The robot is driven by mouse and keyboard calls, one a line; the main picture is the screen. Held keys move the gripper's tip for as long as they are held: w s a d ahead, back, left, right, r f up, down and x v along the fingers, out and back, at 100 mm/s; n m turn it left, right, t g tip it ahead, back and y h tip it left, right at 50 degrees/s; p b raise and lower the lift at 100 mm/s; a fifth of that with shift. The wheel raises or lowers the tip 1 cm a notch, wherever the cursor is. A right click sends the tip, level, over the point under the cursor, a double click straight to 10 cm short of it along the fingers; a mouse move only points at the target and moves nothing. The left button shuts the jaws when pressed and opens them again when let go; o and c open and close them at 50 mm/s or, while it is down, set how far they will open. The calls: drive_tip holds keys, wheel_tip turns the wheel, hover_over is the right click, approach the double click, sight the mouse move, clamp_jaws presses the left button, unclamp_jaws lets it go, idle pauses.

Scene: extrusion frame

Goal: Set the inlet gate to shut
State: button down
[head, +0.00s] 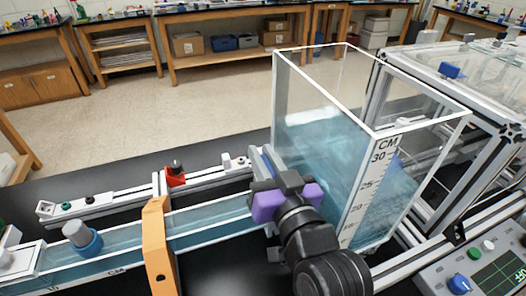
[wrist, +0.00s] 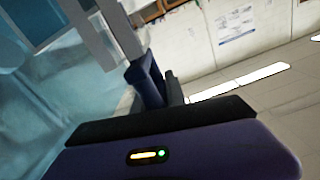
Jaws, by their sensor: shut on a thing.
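The inlet gate (head: 261,166) appears as a grey upright piece at the tank's left end, where the long water channel (head: 205,222) meets the tank. My gripper (head: 284,190), black with purple parts, is at this end of the tank and shut on the gate. The held part is mostly hidden behind my gripper in the head view. In the wrist view, my gripper (wrist: 160,92) shows as a purple body with dark fingers beside the tank wall. How far the gate is raised cannot be told.
A clear tank (head: 340,150) with a cm scale holds water. An orange arch (head: 158,245) spans the channel, and a blue-collared cylinder (head: 82,237) sits farther left. A rail with a red clamp (head: 175,173) runs behind. A control panel (head: 490,265) is at lower right.

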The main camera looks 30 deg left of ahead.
drive_tip(key=shift+s+a+f, duration=0.15)
drive_tip(key=shift+f, duration=0.45)
drive_tip(key=c, duration=1.4)
unclamp_jaws()
drive_tip(key=shift+r, duration=0.1)
drive_tip(key=shift+d, duration=0.25)
drive_tip(key=b+v, duration=0.1)
drive_tip(key=v, duration=0.6)
drive_tip(key=shift+s, duration=0.25)
drive_tip(key=shift+d, duration=0.1)
